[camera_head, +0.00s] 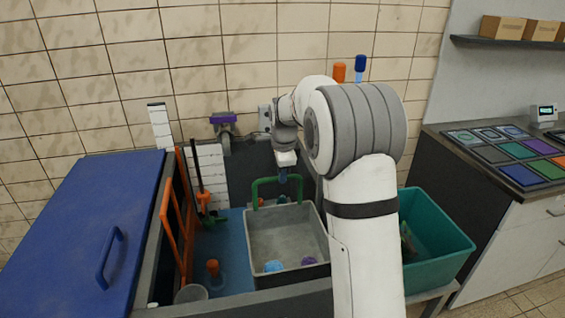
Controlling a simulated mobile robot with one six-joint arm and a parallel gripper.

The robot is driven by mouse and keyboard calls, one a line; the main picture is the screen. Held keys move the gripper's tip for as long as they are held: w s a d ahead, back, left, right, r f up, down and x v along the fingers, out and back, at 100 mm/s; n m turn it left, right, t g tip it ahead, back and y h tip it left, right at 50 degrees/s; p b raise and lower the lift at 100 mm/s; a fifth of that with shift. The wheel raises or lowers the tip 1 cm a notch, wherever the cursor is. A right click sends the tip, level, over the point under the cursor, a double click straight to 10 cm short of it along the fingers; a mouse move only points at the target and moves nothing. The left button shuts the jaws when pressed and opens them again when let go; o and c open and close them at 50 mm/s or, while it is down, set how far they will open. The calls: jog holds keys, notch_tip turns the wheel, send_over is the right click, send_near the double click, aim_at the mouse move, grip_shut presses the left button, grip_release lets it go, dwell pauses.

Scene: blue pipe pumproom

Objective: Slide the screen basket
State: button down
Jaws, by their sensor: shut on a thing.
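The screen basket (287,234) is a grey, open-topped box set in the blue-floored basin. A green arched handle (264,182) rises at its back edge. A light blue lump and a purple lump lie inside near the front. My gripper (283,176) points down from the arm at the top of the green handle and is shut on it. The fingertips are small in this view, and my arm covers the area to the right of the basket.
A blue lid (92,228) with a handle covers the left side. An orange frame (174,232), a green-ended tool (207,210) and a grey cup (190,294) are left of the basket. A teal bin (436,240) stands right, beside a counter with coloured tiles (515,150).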

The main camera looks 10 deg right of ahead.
aim_at(282, 222)
notch_tip(282, 222, down, 17)
jog(key=b, duration=0.7)
jog(key=shift+s+f+b, duration=0.1)
jog(key=shift+f+b, duration=0.3)
jog(key=c, duration=1.6)
grip_release()
jog(key=shift+f, duration=0.1)
jog(key=shift+o, duration=1)
jog(key=shift+r, duration=0.2)
jog(key=shift+r, duration=0.25)
notch_tip(282, 222, up, 7)
jog(key=s, duration=0.1)
jog(key=shift+s+p, duration=0.15)
jog(key=shift+p, duration=0.25)
